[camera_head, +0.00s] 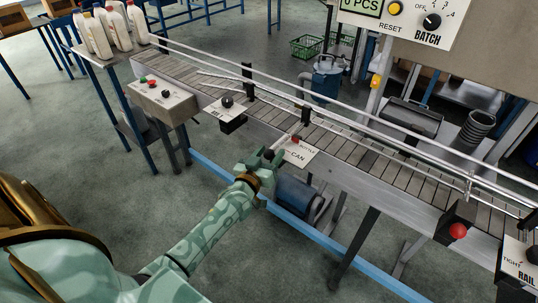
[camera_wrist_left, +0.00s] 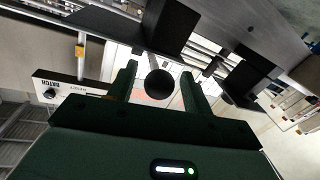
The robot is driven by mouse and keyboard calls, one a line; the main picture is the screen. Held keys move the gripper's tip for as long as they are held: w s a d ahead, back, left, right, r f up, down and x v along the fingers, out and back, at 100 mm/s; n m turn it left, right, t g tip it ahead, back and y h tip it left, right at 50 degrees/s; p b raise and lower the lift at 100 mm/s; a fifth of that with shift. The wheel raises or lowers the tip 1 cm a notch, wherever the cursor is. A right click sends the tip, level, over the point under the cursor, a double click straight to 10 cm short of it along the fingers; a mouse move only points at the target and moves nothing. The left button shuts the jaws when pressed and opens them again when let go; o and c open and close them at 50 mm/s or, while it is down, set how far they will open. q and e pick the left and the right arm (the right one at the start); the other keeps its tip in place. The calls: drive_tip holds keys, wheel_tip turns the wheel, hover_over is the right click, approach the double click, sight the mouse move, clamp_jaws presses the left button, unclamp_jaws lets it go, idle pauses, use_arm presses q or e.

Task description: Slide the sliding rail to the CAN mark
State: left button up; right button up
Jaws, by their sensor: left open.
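The sliding rail (camera_head: 286,140) shows as a thin light rod running from the conveyor's front edge toward my left gripper. Its round black knob (camera_wrist_left: 160,83) shows clearly in the left wrist view. A white plate (camera_head: 299,157) marked BOTTLE and CAN lies beside the rod, with CAN nearer the front. My left gripper (camera_head: 268,154) is open at the rod's near end. In the left wrist view its two fingers (camera_wrist_left: 160,88) stand on either side of the knob, with gaps visible. The rod's exact position against the marks is hard to tell. My right gripper is not in view.
The slatted conveyor (camera_head: 355,152) with guide rails runs diagonally across. Control boxes (camera_head: 160,100) and a black knob (camera_head: 227,102) sit on its near side, with a red button (camera_head: 458,230) at right. White bottles (camera_head: 110,28) stand at upper left. A blue motor (camera_head: 297,197) hangs below.

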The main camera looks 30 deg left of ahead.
use_arm(q)
clamp_jaws()
drive_tip(key=shift+s+p, duration=0.3)
drive_tip(key=shift+s, duration=0.1)
drive_tip(key=s, duration=0.1)
drive_tip(key=s+p, duration=0.1)
drive_tip(key=s, duration=0.1)
drive_tip(key=shift+s+a, duration=0.2)
drive_tip(key=shift+s, duration=0.1)
unclamp_jaws()
drive_tip(key=shift+s, duration=0.1)
drive_tip(key=s+d+p, duration=0.1)
drive_tip(key=s+d, duration=0.1)
drive_tip(key=s, duration=1.4)
drive_tip(key=shift+p, duration=0.4)
